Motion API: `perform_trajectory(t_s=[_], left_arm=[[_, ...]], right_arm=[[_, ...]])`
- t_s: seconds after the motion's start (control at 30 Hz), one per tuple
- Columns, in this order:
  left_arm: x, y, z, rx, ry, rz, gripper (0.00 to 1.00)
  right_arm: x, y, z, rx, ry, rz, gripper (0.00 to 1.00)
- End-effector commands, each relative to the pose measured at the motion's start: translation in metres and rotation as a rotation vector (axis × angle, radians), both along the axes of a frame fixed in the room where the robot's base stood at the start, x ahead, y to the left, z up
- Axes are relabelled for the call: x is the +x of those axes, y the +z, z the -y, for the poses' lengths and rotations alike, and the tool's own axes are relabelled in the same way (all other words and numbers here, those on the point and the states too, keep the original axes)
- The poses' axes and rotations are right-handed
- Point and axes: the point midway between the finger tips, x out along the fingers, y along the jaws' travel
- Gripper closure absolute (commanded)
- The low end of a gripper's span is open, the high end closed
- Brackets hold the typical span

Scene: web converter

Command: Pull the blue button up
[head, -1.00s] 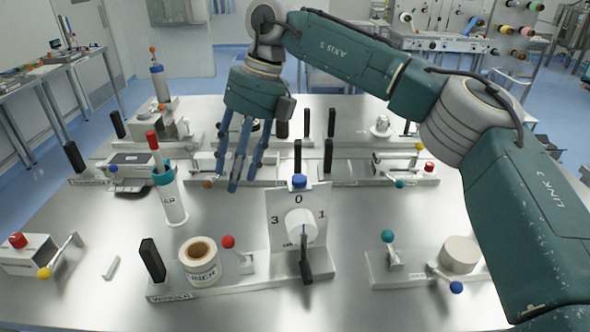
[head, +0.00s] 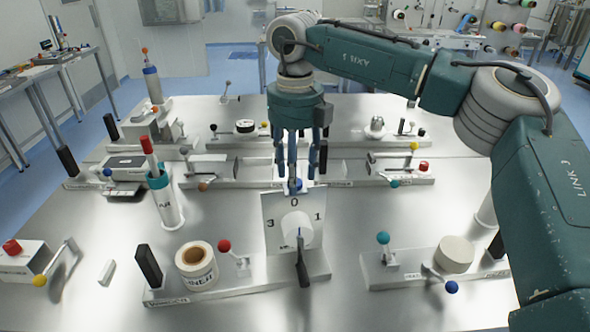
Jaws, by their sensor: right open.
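The blue button (head: 297,185) sits on the top edge of the upright white dial panel (head: 271,210), above the number 0. My right gripper (head: 296,176) is open and points down, with its blue fingers at the button. The fingers partly cover the button, and I cannot tell whether they touch it. My left gripper is not in view.
A white dial (head: 296,229) with a black lever (head: 303,268) is on the panel front. A tape roll (head: 197,265) and a red-knobbed lever (head: 225,246) stand to the left. A teal-knobbed lever (head: 383,238) stands to the right.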

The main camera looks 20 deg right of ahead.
Motion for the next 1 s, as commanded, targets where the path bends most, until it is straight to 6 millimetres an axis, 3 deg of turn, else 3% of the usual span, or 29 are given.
perform_trajectory(t_s=[0.37,0.5,0.6,0.77,1.0], left_arm=[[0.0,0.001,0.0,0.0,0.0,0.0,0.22],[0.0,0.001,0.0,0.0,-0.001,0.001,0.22],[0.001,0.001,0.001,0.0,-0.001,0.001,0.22],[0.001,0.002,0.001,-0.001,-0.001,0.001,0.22],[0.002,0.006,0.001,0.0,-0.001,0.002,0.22]], right_arm=[[0.0,-0.006,0.0,0.001,0.0,-0.001,0.57],[0.0,-0.006,0.0,0.001,0.001,0.0,0.85],[0.0,-0.006,0.0,0.001,0.001,-0.001,1.0],[0.0,-0.004,0.0,0.001,0.001,0.0,1.0],[0.0,0.013,-0.001,0.001,0.002,0.0,1.0]])
